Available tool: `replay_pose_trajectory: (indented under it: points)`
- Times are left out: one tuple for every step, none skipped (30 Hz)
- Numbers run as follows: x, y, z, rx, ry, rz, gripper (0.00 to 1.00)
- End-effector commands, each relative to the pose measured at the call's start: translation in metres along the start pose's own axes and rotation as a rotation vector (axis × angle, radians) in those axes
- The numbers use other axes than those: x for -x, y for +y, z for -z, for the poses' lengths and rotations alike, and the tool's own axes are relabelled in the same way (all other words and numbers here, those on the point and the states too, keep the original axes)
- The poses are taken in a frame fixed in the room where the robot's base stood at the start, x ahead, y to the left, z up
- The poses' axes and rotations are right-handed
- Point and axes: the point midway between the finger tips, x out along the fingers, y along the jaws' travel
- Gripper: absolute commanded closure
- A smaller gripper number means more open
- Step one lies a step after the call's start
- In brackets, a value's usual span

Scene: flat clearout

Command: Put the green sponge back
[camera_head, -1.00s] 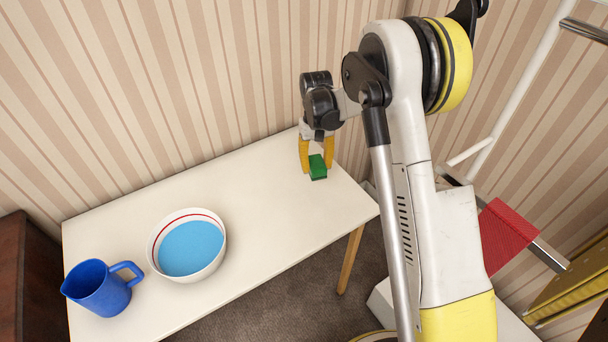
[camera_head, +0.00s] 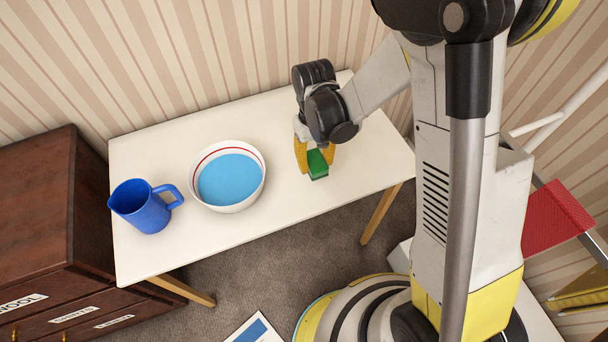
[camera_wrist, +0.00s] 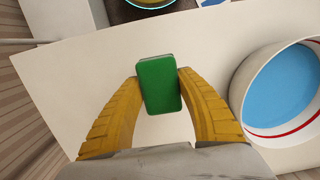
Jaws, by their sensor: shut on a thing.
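The green sponge (camera_head: 317,164) is held between the yellow fingers of my gripper (camera_head: 315,158), over the right half of the white table. In the wrist view the sponge (camera_wrist: 160,84) sits upright between both fingertips of my gripper (camera_wrist: 160,88), which press on its sides. Its height above the table top is hard to judge. A white bowl with a red inner line (camera_head: 240,207) stands left of my gripper and holds blue liquid; the bowl (camera_wrist: 250,82) also shows at the right of the wrist view.
A blue jug (camera_head: 142,207) stands at the table's left end. The white table (camera_head: 190,260) is bare between bowl and gripper. A dark wooden drawer cabinet (camera_head: 50,215) with labels stands left. A red item (camera_head: 555,217) hangs on a rack at right. A paper (camera_head: 256,329) lies below.

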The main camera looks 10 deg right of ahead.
Motion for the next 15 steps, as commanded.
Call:
replay_pose_trajectory:
  points:
    - [-0.008,-0.009,0.006,0.003,0.0,0.0,0.9]
    - [-0.01,-0.013,0.009,0.003,0.0,0.0,0.9]
    - [-0.013,-0.017,0.012,0.002,0.0,0.0,0.9]
    - [-0.014,-0.019,0.013,0.0,0.0,0.0,0.9]
    - [-0.015,-0.022,0.015,0.0,0.0,0.0,0.9]
    - [-0.015,-0.024,0.016,0.0,0.0,0.0,0.9]
    - [-0.016,-0.025,0.017,0.0,0.0,0.0,0.9]
    - [-0.017,-0.025,0.017,-0.001,0.0,0.0,0.9]
    - [-0.02,-0.025,0.018,-0.001,0.0,0.0,0.9]
    - [-0.023,-0.025,0.018,-0.001,0.0,0.0,0.9]
    - [-0.027,-0.025,0.018,-0.001,0.0,0.0,0.9]
    - [-0.034,-0.025,0.019,-0.002,0.0,0.0,0.9]
    - [-0.04,-0.025,0.02,-0.002,0.0,0.0,0.9]
    - [-0.045,-0.025,0.021,-0.002,0.0,0.0,0.9]
    - [-0.051,-0.025,0.021,-0.002,0.0,0.0,0.9]
